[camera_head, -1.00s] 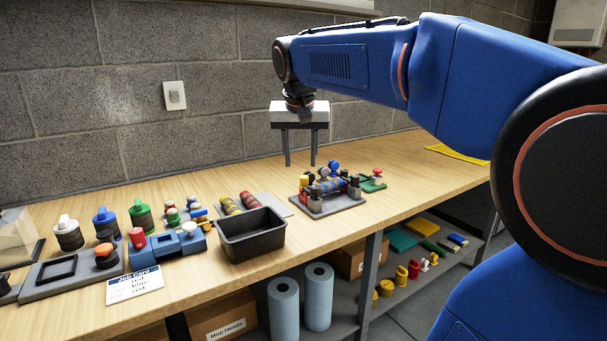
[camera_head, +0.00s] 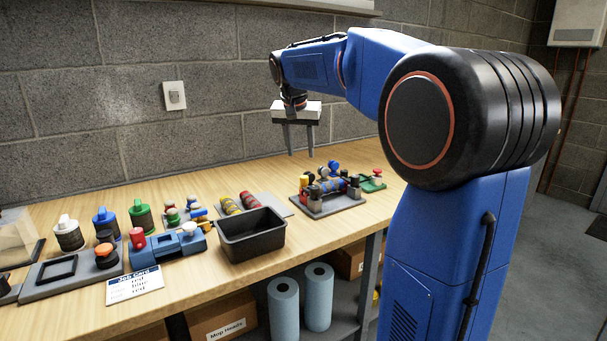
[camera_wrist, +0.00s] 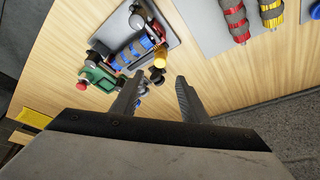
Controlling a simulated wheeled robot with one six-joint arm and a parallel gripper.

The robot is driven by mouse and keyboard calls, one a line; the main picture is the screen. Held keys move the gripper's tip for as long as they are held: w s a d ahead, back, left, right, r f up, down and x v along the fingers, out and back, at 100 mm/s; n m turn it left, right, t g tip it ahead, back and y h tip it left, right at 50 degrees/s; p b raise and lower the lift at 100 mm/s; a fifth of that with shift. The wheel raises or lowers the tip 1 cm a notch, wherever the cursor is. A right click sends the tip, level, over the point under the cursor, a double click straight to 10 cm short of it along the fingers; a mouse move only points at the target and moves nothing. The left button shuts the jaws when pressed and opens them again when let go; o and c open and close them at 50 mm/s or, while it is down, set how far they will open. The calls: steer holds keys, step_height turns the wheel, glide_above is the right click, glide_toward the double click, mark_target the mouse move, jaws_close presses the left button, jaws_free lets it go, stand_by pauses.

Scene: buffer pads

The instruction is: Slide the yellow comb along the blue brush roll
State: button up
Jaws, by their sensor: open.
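The blue brush roll (camera_head: 328,186) lies in a fixture on a grey plate (camera_head: 340,206) at the right of the bench. In the wrist view the blue roll (camera_wrist: 132,52) with its dark bands is ahead of the fingers. A small yellow part (camera_head: 304,181), perhaps the yellow comb, stands at the left end of the fixture; it also shows in the wrist view (camera_wrist: 160,61). Its teeth cannot be made out. My gripper (camera_head: 300,153) is open and empty, pointing down above and behind the fixture; its fingers also show in the wrist view (camera_wrist: 160,80).
A green piece with a red knob (camera_head: 373,182) sits right of the fixture. Left are a black bin (camera_head: 250,240), a grey plate with yellow and red rolls (camera_head: 240,204), blue blocks (camera_head: 166,246) and several lidded jars. A job card (camera_head: 134,286) lies near the front edge.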

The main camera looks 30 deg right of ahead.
mark_target(304, 177)
steer(key=x, duration=1)
steer(key=shift+w+f, duration=0.1)
steer(key=shift+f, duration=0.15)
jaws_close()
steer(key=shift+d, duration=0.2)
